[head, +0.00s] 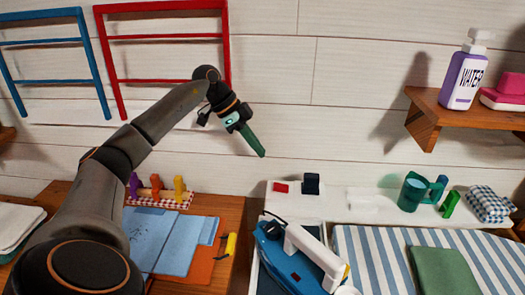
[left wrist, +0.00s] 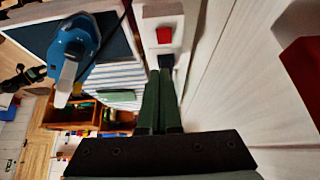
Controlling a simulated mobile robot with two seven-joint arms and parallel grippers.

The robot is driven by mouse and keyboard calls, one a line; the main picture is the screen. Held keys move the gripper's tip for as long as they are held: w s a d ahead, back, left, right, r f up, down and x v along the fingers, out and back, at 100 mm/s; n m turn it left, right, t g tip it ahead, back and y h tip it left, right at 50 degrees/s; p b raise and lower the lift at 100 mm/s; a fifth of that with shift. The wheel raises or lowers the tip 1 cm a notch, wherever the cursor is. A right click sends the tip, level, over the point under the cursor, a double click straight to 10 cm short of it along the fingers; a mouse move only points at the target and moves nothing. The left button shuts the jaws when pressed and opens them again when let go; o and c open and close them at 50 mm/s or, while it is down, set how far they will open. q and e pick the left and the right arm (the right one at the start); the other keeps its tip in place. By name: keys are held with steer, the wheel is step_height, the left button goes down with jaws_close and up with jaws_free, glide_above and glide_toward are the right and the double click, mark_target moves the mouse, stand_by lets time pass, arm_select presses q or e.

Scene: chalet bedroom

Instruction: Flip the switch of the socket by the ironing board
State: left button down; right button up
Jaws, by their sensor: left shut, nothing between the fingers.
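A red switch (head: 281,187) sits on a white strip by the wall, left of a dark block (head: 311,184) that looks like a plug. In the left wrist view the red switch (left wrist: 164,35) lies just beyond the dark block (left wrist: 166,61). My left gripper (head: 262,155) has green fingers, shut and empty, pointing down to the right above the switch and apart from it. In the left wrist view its fingertips (left wrist: 160,72) line up near the dark block. The striped ironing board (head: 385,245) is at lower right. My right gripper is not in view.
A blue and white iron (head: 300,255) stands left of the stripes. Blue cloths (head: 165,240) and colored pegs (head: 155,184) lie on the wooden table at left. A blue rack and a red rack (head: 165,37) hang on the wall. A shelf (head: 435,115) juts out at right.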

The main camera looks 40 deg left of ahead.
arm_select(q)
glide_above(277, 188)
steer(key=s, duration=0.1)
steer(key=f, duration=0.6)
steer(key=shift+a+f, duration=0.25)
steer(key=shift+a, duration=0.15)
steer(key=shift+s+a+f, duration=0.1)
steer(key=shift+a+f, duration=0.05)
steer(key=shift+f, duration=0.5)
steer(key=shift+s+a+f, duration=0.1)
steer(key=shift+f, duration=0.5)
steer(key=shift+a+f, duration=0.1)
steer(key=shift+f, duration=0.6)
